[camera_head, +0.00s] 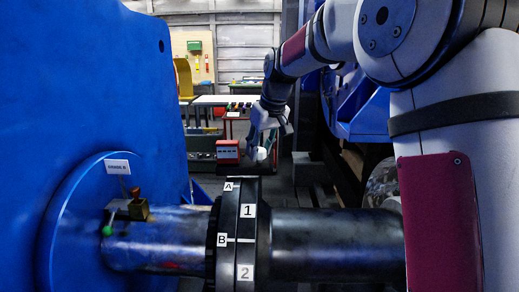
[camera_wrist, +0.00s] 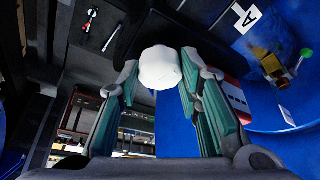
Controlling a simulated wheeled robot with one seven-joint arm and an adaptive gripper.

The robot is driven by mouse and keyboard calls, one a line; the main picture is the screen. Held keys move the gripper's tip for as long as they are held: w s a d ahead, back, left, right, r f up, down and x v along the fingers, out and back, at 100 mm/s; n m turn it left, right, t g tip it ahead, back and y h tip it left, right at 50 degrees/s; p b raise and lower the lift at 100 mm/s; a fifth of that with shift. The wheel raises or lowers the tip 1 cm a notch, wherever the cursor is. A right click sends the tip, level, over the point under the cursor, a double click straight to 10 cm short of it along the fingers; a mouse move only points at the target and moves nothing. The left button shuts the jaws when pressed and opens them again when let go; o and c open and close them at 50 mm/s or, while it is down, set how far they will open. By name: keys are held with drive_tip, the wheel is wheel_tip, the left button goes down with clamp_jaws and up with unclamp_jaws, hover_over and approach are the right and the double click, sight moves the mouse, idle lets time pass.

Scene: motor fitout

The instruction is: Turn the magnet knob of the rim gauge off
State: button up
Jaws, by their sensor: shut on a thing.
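The rim gauge (camera_head: 138,210) sits on the shaft near the blue disc at left, a small brass-coloured block with an orange-brown knob (camera_head: 136,192) on top and a green ball (camera_head: 107,230) at its side. It also shows at the upper right of the wrist view (camera_wrist: 270,65). Which way the knob is turned is too small to tell. My gripper (camera_head: 264,146) is beyond the shaft, up and right of the gauge and well apart from it. It is shut on a white lumpy thing (camera_wrist: 160,68), held between the fingertips.
A black coupling (camera_head: 248,212) marked A, B, 1 and 2 stands on the shaft (camera_head: 330,230). A big blue housing (camera_head: 70,80) fills the left. A red box (camera_head: 228,151) and a workbench (camera_head: 215,100) are behind. The air above the shaft is clear.

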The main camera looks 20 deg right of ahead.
drive_tip(key=shift+n+y, duration=0.4)
drive_tip(key=shift+n, duration=0.7)
drive_tip(key=o, duration=0.9)
drive_tip(key=shift+c, duration=0.2)
drive_tip(key=shift+r, duration=0.1)
drive_tip(key=v, duration=1.2)
drive_tip(key=shift+w, duration=0.2)
drive_tip(key=shift+d+g, duration=0.1)
drive_tip(key=shift+g, duration=0.2)
